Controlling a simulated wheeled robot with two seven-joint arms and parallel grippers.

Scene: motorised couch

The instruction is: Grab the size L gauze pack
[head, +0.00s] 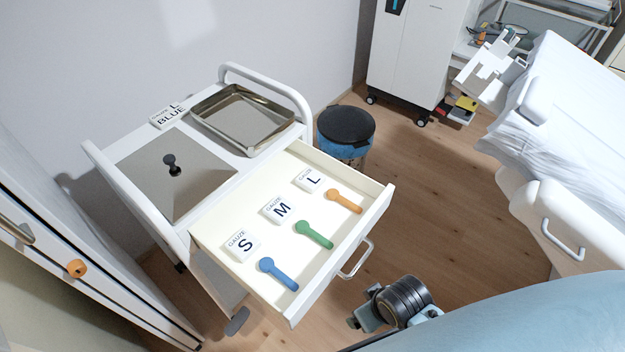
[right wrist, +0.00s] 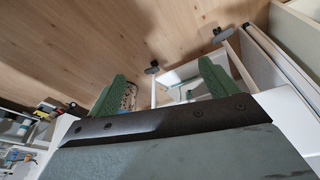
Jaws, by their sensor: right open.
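The size L gauze pack (head: 309,180) is a small white block marked "GAUZE L". It lies at the far end of the open drawer (head: 268,286), beyond the M pack (head: 278,208) and the S pack (head: 242,245). A gripper, apparently my right one (head: 366,312), is over the floor in front of the drawer, apart from the packs. In the right wrist view my right gripper (right wrist: 160,84) has its two green fingers spread, with no object held between them. I cannot make out the packs in that view. My left gripper is not in view.
Orange (head: 344,200), green (head: 314,234) and blue (head: 278,273) handled pieces lie beside the packs. The trolley top holds a metal tray (head: 243,118), a lidded metal container (head: 160,192) and a "GAUZE L BLUE" sign (head: 168,116).

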